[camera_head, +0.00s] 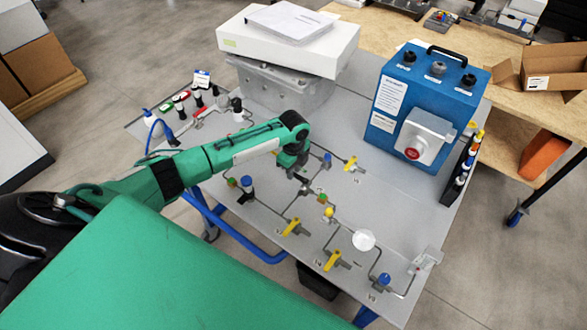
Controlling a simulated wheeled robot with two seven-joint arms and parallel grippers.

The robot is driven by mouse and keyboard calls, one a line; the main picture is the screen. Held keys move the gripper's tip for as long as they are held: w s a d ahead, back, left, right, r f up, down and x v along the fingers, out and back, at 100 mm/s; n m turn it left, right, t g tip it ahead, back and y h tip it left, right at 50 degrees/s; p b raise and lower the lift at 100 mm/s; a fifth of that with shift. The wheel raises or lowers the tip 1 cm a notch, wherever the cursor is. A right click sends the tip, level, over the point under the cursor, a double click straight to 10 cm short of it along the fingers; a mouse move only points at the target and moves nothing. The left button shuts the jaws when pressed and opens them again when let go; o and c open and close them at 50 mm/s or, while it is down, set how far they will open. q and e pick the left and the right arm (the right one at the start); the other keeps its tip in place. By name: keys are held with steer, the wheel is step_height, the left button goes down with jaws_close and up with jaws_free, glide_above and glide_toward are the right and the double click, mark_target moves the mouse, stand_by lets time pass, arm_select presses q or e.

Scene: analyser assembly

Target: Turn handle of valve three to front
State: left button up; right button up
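The grey panel (262,220) carries thin pipes and three valves with yellow handles. One yellow handle (350,163) is at the back, right of my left gripper. A second yellow handle (291,228) is nearer the front, and a third yellow handle (333,261) is at the front, right of the second. The valve numbers are too small to read, so I cannot tell which is valve three. My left gripper (302,178) points down over the panel between the back handle and the front two. Its fingers are small and dark, and their opening is unclear. My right gripper is not in view.
A blue analyser box (425,100) stands at the back right. Blue-capped fittings (384,279) and a round white part (363,240) are on the panel. Small bottles (198,98) stand at the left.

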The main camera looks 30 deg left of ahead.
arm_select(q)
jaws_close()
